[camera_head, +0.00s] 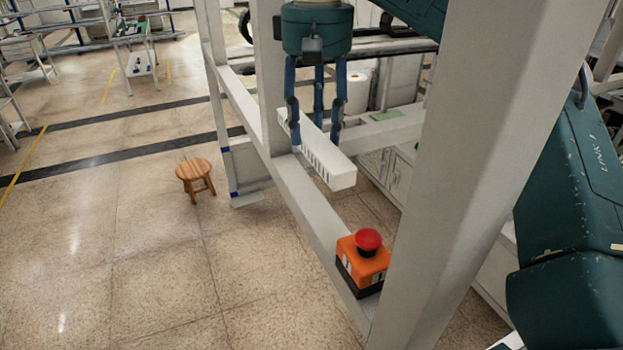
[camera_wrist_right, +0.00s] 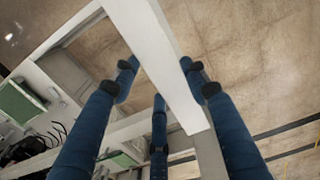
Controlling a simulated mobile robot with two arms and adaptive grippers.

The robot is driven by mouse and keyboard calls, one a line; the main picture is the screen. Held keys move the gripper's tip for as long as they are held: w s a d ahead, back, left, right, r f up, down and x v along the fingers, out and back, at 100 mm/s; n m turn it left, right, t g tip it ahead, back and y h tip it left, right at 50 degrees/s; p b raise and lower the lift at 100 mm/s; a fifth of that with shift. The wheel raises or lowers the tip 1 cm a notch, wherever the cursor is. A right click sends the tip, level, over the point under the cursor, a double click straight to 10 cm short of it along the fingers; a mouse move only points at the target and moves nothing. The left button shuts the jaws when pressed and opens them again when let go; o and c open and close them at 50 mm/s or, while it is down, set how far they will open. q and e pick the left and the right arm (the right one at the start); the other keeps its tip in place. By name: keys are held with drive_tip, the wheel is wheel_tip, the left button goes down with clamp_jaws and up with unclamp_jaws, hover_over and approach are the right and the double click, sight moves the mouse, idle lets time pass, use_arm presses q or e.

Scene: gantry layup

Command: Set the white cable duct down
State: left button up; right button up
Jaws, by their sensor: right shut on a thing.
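The white cable duct (camera_head: 325,165) is a long white bar with slots along its side. It shows in the head view just above the pale frame's lower beam, its near end pointing toward the front right. My right gripper (camera_head: 317,138) hangs from above with blue fingers shut on the duct. In the right wrist view the duct (camera_wrist_right: 160,55) runs between the dark fingertips of the gripper (camera_wrist_right: 163,82). I cannot tell whether the duct touches the beam. My left gripper is not in view.
An orange box with a red stop button (camera_head: 368,242) sits on the lower beam (camera_head: 308,205), nearer than the duct. A thick pale post (camera_head: 480,150) stands to the right. A wooden stool (camera_head: 195,172) stands on the floor at left, with open floor around it.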

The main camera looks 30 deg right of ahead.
wheel_tip(320, 180, down, 5)
drive_tip(key=shift+w+f, duration=0.1)
wheel_tip(320, 180, down, 2)
drive_tip(key=shift+f+b, duration=0.1)
drive_tip(key=shift+b, duration=0.2)
drive_tip(key=shift+f, duration=0.45)
wheel_tip(320, 180, down, 3)
drive_tip(key=shift+r+p, duration=0.1)
drive_tip(key=shift+p, duration=0.35)
drive_tip(key=shift+f, duration=0.2)
drive_tip(key=o, duration=1.2)
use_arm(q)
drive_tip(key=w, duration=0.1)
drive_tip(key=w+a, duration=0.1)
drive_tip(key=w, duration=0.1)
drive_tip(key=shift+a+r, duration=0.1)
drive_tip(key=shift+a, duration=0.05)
